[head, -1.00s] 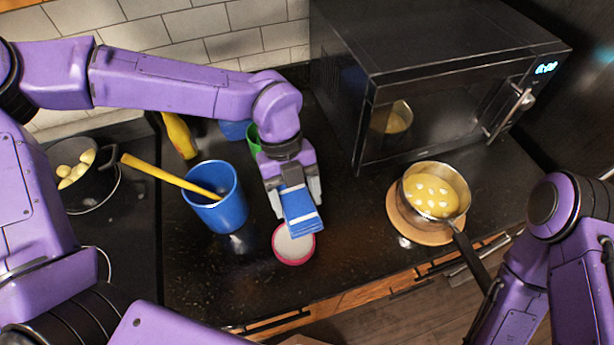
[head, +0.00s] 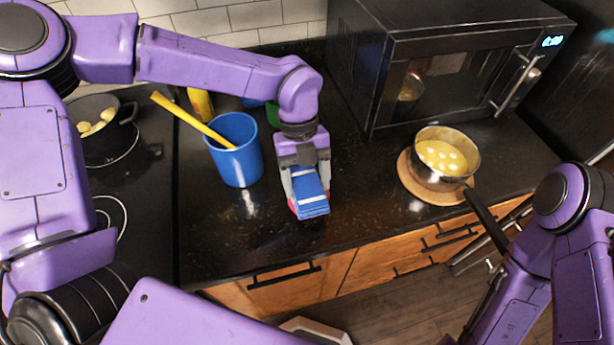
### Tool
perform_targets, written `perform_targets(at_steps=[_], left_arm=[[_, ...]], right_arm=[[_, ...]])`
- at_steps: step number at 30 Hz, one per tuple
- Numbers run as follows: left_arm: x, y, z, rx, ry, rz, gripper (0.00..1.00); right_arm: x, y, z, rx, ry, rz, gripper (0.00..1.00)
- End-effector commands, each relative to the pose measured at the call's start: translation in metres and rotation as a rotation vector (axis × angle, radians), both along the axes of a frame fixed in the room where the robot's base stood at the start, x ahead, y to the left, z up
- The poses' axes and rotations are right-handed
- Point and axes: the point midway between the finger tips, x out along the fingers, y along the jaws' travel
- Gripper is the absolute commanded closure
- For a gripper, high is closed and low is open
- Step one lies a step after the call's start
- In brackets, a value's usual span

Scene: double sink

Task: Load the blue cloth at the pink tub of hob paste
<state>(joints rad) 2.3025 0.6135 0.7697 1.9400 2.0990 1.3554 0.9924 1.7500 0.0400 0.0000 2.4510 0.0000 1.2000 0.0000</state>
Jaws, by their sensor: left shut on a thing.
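The blue cloth (head: 312,205), folded and with pale stripes, hangs between the fingers of my left gripper (head: 306,178). The gripper is shut on it and points down over the counter. The pink tub of hob paste (head: 292,208) is almost wholly hidden behind the cloth and gripper; only slivers of its pink side show. The cloth is over or at the tub; I cannot tell whether it touches the paste. My right arm is at the lower right, and its gripper is out of view.
A blue cup (head: 236,152) with a yellow-handled tool stands left of the gripper. A saucepan (head: 446,157) of yellow food sits on a round wooden board at right, its handle towards me. A black microwave (head: 440,75) stands behind. The hob with a pot (head: 103,140) is at left.

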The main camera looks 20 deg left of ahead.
Motion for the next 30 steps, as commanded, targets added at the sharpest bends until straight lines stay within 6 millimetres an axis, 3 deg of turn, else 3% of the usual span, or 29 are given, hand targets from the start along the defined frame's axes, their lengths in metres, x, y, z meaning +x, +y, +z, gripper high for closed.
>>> perform_targets(at_steps=[30], left_arm=[[0.0015,0.0003,-0.0082,0.0,0.001,0.002,0.55]], right_arm=[[0.0005,-0.0001,-0.0045,-0.001,-0.001,0.0,0.57]])
